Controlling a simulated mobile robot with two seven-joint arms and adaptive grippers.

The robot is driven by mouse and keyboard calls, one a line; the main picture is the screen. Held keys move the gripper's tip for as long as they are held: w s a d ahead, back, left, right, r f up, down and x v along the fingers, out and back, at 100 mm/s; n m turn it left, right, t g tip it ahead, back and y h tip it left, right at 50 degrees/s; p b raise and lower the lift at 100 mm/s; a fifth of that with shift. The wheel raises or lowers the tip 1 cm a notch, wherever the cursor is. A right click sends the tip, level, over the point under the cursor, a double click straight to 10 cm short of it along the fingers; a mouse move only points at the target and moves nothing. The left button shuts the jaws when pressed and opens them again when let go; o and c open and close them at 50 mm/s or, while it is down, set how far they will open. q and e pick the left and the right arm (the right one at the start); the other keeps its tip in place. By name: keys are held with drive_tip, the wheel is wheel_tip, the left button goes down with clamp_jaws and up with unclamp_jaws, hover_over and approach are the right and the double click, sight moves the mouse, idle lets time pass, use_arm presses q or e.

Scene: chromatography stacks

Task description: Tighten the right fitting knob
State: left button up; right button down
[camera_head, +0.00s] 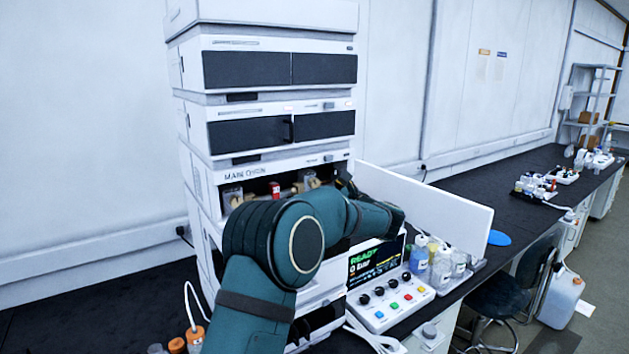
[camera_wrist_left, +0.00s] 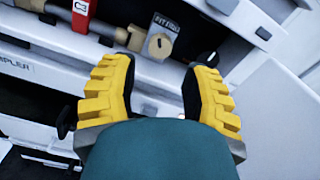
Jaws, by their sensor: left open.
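The right fitting knob (camera_wrist_left: 159,45) is a pale knob with a dark spot, under a small plate reading roughly "FIT" in the left wrist view. In the head view, that fitting (camera_head: 311,180) sits at the right of the open bay in the stack. My left gripper (camera_wrist_left: 160,66) has yellow ridged fingers, spread apart and empty. The knob lies just beyond the fingertips, between their lines; I cannot tell whether they touch it. In the head view my left gripper (camera_head: 344,184) is small and partly hidden by my arm. My right gripper is not in view.
The left fitting (camera_head: 233,196) is farther left. A white panel (camera_head: 440,205) stands to the right. Bottles (camera_head: 441,268) and a button box (camera_head: 390,300) stand in front.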

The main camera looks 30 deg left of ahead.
sight(316, 184)
use_arm(q)
drive_tip(key=p+x, duration=0.2)
drive_tip(key=x, duration=0.5)
drive_tip(key=shift+w+a, duration=0.15)
drive_tip(key=shift+a, duration=0.1)
clamp_jaws()
